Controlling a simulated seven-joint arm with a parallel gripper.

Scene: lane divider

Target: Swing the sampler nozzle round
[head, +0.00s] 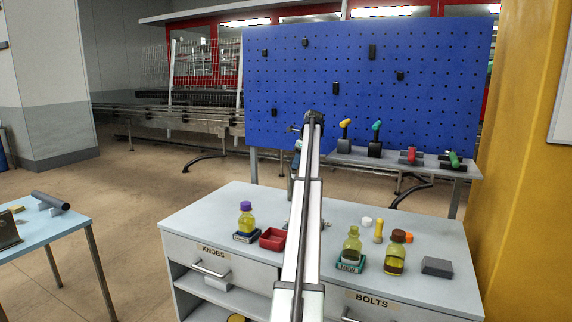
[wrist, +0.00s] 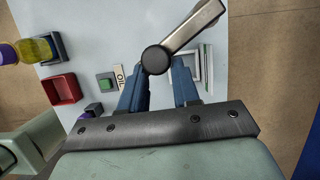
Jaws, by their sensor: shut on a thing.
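The sampler nozzle (wrist: 195,25) shows in the wrist view as a metal bar running from a dark round cap (wrist: 155,60) up and to the right. My gripper (wrist: 164,76) has its two blue fingers on either side of the part by the cap and is shut on the nozzle. The exact contact is hidden under the cap and bar. In the head view my arm covers most of the nozzle and its stand, and my gripper (head: 297,150) shows only as a small bit beside the arm, over the table's back edge.
The grey table (head: 240,195) holds a purple-capped bottle (head: 246,218), a red tray (head: 272,239), two more bottles at the right and a grey block (head: 437,267). The wrist view shows a green button (wrist: 106,84) by an OIL label. A blue pegboard (head: 350,80) stands behind.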

